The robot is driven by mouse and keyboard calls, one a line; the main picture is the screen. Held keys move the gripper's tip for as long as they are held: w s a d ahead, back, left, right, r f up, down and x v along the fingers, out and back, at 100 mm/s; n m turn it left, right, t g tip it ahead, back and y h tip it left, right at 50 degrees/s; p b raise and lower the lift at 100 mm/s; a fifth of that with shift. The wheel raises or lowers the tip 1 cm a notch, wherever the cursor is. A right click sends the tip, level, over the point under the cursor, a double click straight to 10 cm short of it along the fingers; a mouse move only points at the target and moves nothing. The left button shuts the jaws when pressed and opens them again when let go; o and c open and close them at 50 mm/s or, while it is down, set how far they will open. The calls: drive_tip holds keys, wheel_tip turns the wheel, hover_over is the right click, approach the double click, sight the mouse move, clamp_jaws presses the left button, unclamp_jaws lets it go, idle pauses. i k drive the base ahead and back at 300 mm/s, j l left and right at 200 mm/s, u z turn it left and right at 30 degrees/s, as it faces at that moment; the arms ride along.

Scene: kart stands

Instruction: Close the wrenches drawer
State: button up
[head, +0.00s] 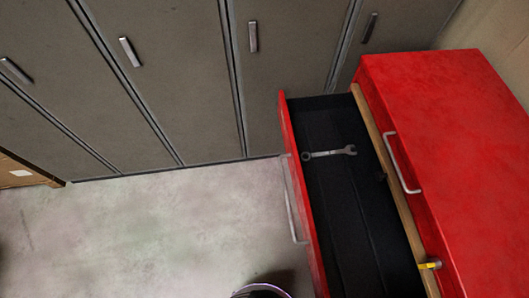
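A red tool cabinet (450,110) stands at the right. One of its drawers (298,190) is pulled well out to the left, with a red front, a metal handle (293,205) and a dark interior. A closed drawer's handle (402,163) shows on the cabinet's face, beside the open drawer. My gripper is not in view.
Tall grey lockers (180,75) with small handles line the back wall. A brown box-like object (22,172) is at the left edge. A small yellow item (430,265) shows at the cabinet face.

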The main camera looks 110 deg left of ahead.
sight(357, 245)
drive_tip(key=u, duration=3.05)
drive_tip(key=k+j, duration=0.1)
drive_tip(key=j, duration=0.15)
drive_tip(key=k+j, duration=0.1)
drive_tip(key=j, duration=0.2)
